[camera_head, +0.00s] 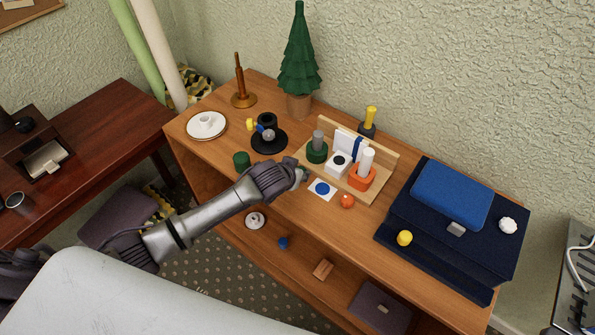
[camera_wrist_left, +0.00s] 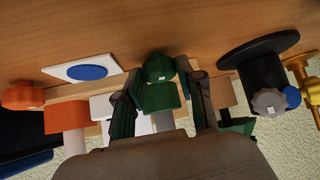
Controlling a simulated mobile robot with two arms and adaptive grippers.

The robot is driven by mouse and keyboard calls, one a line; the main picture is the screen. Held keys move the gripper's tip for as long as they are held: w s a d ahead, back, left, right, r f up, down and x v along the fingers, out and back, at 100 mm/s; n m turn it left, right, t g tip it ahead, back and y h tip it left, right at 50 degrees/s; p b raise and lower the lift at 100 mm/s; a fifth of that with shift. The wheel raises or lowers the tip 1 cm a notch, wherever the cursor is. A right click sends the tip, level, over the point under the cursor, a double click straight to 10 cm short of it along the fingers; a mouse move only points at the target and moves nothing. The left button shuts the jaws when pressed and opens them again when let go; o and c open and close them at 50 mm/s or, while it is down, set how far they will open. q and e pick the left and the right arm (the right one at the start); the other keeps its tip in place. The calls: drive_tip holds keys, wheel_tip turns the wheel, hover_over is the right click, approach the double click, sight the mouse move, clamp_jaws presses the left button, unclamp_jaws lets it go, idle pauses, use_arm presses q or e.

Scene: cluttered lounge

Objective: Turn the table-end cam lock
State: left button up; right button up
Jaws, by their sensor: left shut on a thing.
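My left gripper (camera_head: 299,175) reaches over the wooden shelf unit's top, at the front edge of a wooden rack (camera_head: 382,186). In the left wrist view its fingers (camera_wrist_left: 160,78) are around a faceted green knob (camera_wrist_left: 158,68) with a small pale mark. The gripper hides this knob in the head view. A green block (camera_wrist_left: 160,97) shows just beyond it. On the rack stand a green base with a grey post (camera_head: 317,152), a white block (camera_head: 338,165) and an orange base with a white post (camera_head: 362,180). I cannot tell for certain which part is the cam lock. My right gripper is out of view.
An orange knob (camera_head: 347,201) and a white card with a blue disc (camera_head: 321,189) lie close by. A black stand with a grey knob (camera_head: 268,138), a green cylinder (camera_head: 241,160) and a navy case (camera_head: 440,250) flank the area. A tree ornament (camera_head: 299,60) stands behind.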

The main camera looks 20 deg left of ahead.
use_arm(q)
drive_tip(key=o, duration=1.1)
drive_tip(key=shift+o, duration=0.2)
drive_tip(key=v, duration=1.2)
